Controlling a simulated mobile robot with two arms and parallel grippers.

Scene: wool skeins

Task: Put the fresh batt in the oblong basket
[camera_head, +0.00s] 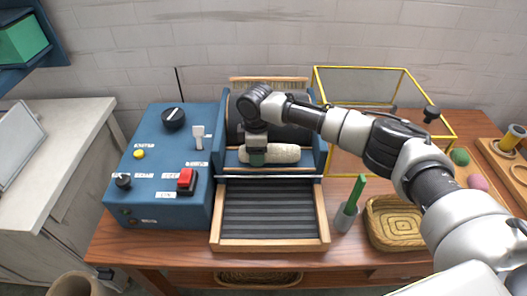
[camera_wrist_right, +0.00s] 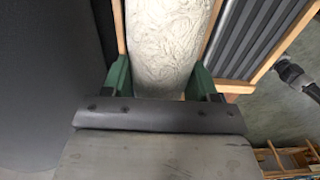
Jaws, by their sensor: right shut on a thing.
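The fresh batt is a cream, fuzzy roll (camera_head: 284,154) lying crosswise on the blue ledge of the carding machine, in front of its dark drum. In the right wrist view the batt (camera_wrist_right: 172,45) sits between two green fingers. My right gripper (camera_head: 257,157) is shut on the batt near its left end. The wrist view also shows my right gripper (camera_wrist_right: 160,80) with a finger on each side of the roll. The oblong basket is a woven tan basket (camera_head: 392,246) on the table right of the machine, partly behind my right arm. My left gripper is not in view.
The blue machine (camera_head: 150,205) has knobs, a lever and a red button. A slatted tray (camera_head: 270,240) lies in front of it. A green-handled tool stands in a grey holder (camera_head: 345,218) beside the basket. A yellow-framed glass case (camera_head: 345,164) stands behind.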

